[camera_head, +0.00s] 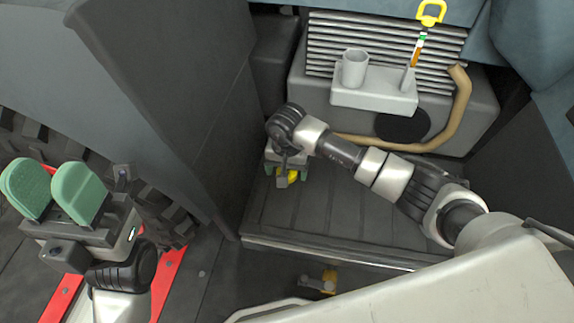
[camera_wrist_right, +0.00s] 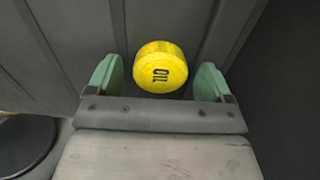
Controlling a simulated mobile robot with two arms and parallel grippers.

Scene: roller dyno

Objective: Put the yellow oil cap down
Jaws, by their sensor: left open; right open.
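The yellow oil cap (camera_wrist_right: 160,67) is round, with "OIL" printed on its face. In the right wrist view it is between the two green fingers of my right gripper (camera_wrist_right: 159,80), with a gap on each side. The fingers are open and not pressed on it. The cap appears against a dark grey ribbed surface; I cannot tell its exact height over it. My left gripper (camera_head: 52,192) is open and empty at the far left.
A white holder (camera_head: 372,98) with a white cup (camera_head: 355,69) and a yellow-handled dipstick (camera_head: 431,13) stands before a ribbed grille. A tan hose (camera_head: 459,105) curves around it. A dark panel (camera_head: 190,90) rises left of the ribbed floor (camera_head: 345,215). The floor's middle is clear.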

